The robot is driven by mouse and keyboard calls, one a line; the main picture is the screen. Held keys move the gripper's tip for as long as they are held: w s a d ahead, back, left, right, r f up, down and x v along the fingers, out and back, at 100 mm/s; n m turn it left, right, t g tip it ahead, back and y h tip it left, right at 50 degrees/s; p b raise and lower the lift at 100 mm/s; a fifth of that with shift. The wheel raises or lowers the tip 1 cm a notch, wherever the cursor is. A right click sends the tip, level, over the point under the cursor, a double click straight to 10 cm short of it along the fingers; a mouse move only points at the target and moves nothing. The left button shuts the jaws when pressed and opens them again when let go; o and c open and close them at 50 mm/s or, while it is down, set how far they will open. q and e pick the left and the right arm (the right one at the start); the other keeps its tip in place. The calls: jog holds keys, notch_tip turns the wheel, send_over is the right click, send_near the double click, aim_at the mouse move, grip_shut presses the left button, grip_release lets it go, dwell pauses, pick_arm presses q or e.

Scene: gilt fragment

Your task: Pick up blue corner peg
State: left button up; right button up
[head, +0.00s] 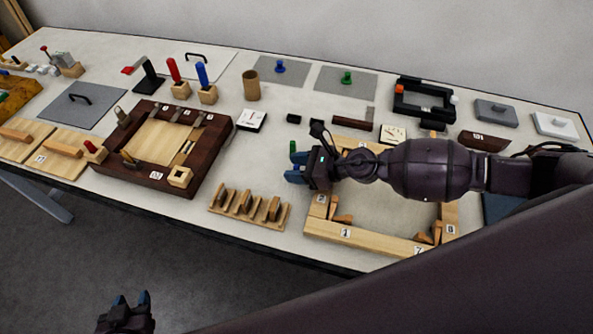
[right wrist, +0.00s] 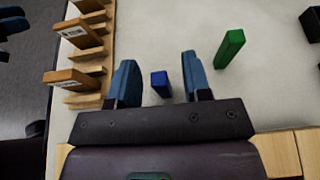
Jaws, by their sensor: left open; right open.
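The blue corner peg (right wrist: 160,84) shows in the right wrist view as a small blue block on the white tabletop, between the two fingers and apart from both. In the head view I cannot tell it from the blue fingertips. My right gripper (head: 294,167) is open over the table, left of the large light wooden frame; its fingers also show in the right wrist view (right wrist: 158,78). A green peg (right wrist: 229,48) stands just outside the right finger and also shows in the head view (head: 292,146). My left gripper (head: 131,299) is open and empty, low in front of the table.
A wooden rack (head: 250,217) with several slots stands left of my right gripper. The light wooden frame (head: 372,239) with numbered corners lies under my right arm. A dark wooden tray (head: 211,151) is further left. Bare tabletop surrounds the pegs.

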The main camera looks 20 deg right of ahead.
grip_shut()
dwell(0.3)
